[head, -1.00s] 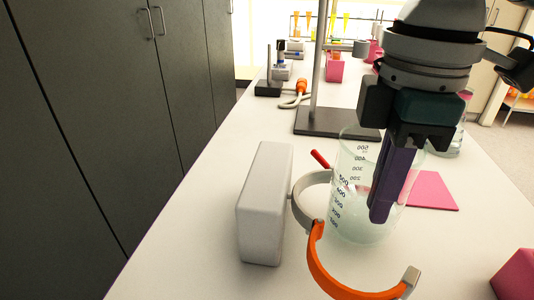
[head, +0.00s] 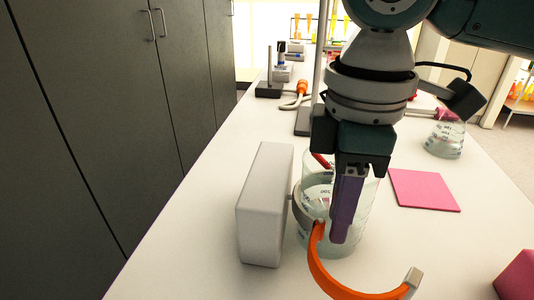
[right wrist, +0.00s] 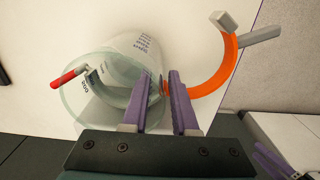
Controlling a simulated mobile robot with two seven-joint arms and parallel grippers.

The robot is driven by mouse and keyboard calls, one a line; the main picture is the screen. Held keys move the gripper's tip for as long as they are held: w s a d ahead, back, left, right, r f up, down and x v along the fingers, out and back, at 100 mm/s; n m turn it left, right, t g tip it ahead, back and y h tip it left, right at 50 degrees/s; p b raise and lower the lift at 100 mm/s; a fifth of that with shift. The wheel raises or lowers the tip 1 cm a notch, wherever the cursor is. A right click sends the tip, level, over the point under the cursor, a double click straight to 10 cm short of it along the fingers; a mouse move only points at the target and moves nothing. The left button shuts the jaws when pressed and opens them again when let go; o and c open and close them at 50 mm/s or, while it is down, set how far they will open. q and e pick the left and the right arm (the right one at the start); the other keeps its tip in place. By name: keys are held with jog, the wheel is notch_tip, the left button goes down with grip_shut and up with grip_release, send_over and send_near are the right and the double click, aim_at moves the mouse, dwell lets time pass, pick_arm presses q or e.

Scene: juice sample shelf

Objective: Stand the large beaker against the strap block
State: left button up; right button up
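The large beaker (head: 365,215) is clear, with dark graduation marks. It stands on the bench beside the strap block (head: 263,205), a pale grey box, with the grey curved holder (head: 301,202) close along its left side. Contact is unclear. The orange strap (head: 325,277) swings open in front. My right gripper (head: 340,240) points down at the beaker's near side. In the right wrist view, the beaker (right wrist: 120,65) has its wall between the purple fingers (right wrist: 160,75), with a visible gap beside the right finger.
A pink mat (head: 425,190) lies bare to the right, with a flask (head: 443,140) behind it. A pink block (head: 517,278) is at the right front edge. A stand with a dark base (head: 303,122) is behind the beaker. Dark cabinets line the left.

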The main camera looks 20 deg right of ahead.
jog(key=shift+o, duration=0.7)
notch_tip(320, 180, up, 12)
jog(key=shift+f+p, duration=0.2)
jog(key=shift+p, duration=0.65)
jog(key=shift+r, duration=0.35)
